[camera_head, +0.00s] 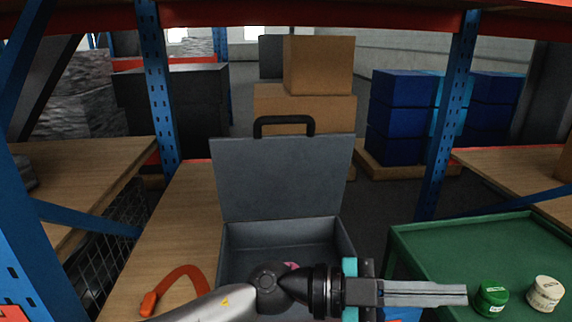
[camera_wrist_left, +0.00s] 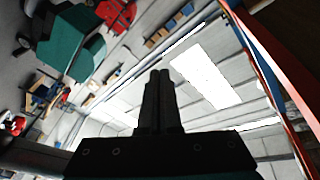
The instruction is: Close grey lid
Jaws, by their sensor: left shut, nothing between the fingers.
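The grey lid (camera_head: 283,178) stands open and upright at the back of the grey case (camera_head: 290,232), with a black handle (camera_head: 284,121) on its top edge. The case rests on a wooden shelf. My left arm crosses in front of the case and hides part of its inside. A small bit of pink shows in the case, just above the arm. My left gripper (camera_head: 466,294) is shut and empty, pointing right, to the right of the case and in front of the green table. Its shut fingers also show in the left wrist view (camera_wrist_left: 159,85). My right gripper is out of view.
A red-orange strap (camera_head: 181,274) lies on the wooden shelf (camera_head: 176,222) left of the case. A green table (camera_head: 455,247) at the right carries a green-lidded container (camera_head: 491,299) and a cream one (camera_head: 544,293). Blue rack posts (camera_head: 446,120) stand on both sides.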

